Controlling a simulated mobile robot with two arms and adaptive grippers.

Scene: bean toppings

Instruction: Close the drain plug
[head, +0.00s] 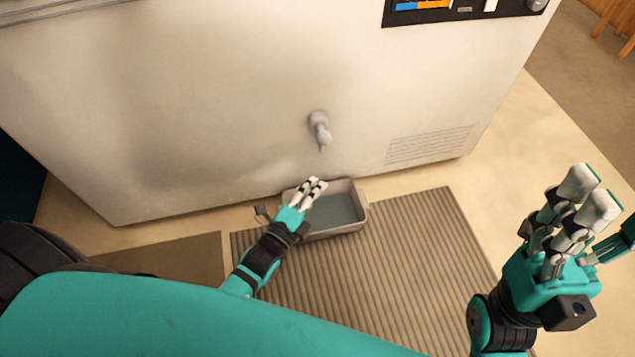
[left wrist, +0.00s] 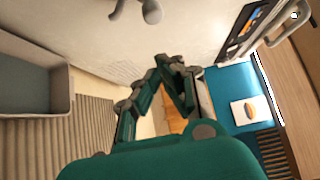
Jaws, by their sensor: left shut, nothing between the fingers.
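The drain plug (head: 319,128) is a small grey fitting on the pale front wall of the freezer, above the floor. It points down and shows in part at the top of the left wrist view (left wrist: 151,11). My left gripper (head: 591,192) is at the right of the head view, well apart from the plug. In the left wrist view its fingers (left wrist: 168,62) come together, shut and empty. My other, right gripper (head: 314,185) is over the left part of the tray, a little below the plug in the picture. Its fingertips are close together, too small to judge.
A grey tray (head: 361,211) stands on the floor under the plug, partly on a ribbed mat (head: 400,270). A vent (head: 430,144) and a control panel (head: 400,18) are on the freezer's right side. Bare floor lies right of the mat.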

